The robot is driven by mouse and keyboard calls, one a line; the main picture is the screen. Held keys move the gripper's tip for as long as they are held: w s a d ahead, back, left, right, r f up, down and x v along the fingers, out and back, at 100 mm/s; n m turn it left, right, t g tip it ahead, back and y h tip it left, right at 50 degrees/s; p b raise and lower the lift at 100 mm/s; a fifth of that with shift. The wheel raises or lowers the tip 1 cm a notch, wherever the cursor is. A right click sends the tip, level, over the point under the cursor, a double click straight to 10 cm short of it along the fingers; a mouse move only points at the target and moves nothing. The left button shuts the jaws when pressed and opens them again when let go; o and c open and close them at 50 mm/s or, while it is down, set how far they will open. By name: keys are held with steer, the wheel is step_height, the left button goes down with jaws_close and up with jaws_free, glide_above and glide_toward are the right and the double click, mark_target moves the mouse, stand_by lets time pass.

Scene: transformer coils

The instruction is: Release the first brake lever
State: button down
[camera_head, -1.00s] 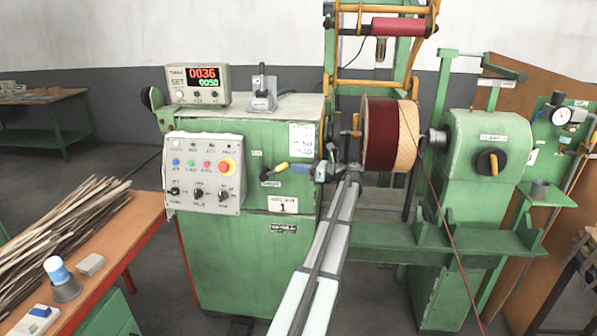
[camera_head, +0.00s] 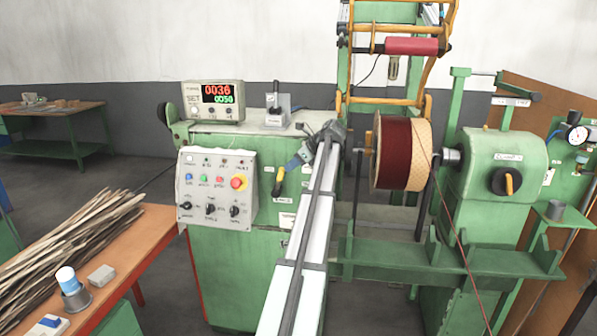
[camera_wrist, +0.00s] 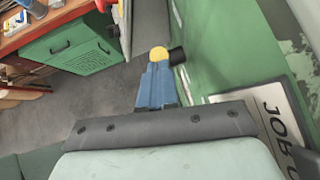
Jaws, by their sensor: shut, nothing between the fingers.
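A small lever with a yellow part and a black part (camera_head: 278,187) sits on the front of the green winding machine, right of the control panel. It hangs steeply, black part lower. My gripper (camera_head: 290,164) is at its upper, yellow end, with blue fingers together and nothing between them. In the wrist view, the blue fingertips (camera_wrist: 156,66) meet or nearly meet the yellow rounded end (camera_wrist: 158,53); the black part (camera_wrist: 176,55) points right toward the green panel. Whether they touch is hard to tell. The small label below the lever is unreadable.
The control panel (camera_head: 217,187) with knobs and a red button is close on the left. A counter box (camera_head: 213,100) and a small grey bracket with a lever (camera_head: 278,108) stand on the machine top. The dark red coil (camera_head: 392,152) is right of my arm.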

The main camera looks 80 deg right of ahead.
steer(key=shift+w+r, duration=0.3)
steer(key=shift+w, duration=0.55)
steer(key=shift+w+r, duration=0.25)
steer(key=shift+w, duration=0.6)
glide_toward(282, 168)
steer(key=r, duration=0.1)
steer(key=s+r, duration=0.1)
steer(key=r, duration=0.1)
steer(key=s+r, duration=0.1)
steer(key=shift+s+a+r, duration=0.2)
steer(key=shift+a+r, duration=0.1)
steer(key=shift+r, duration=0.05)
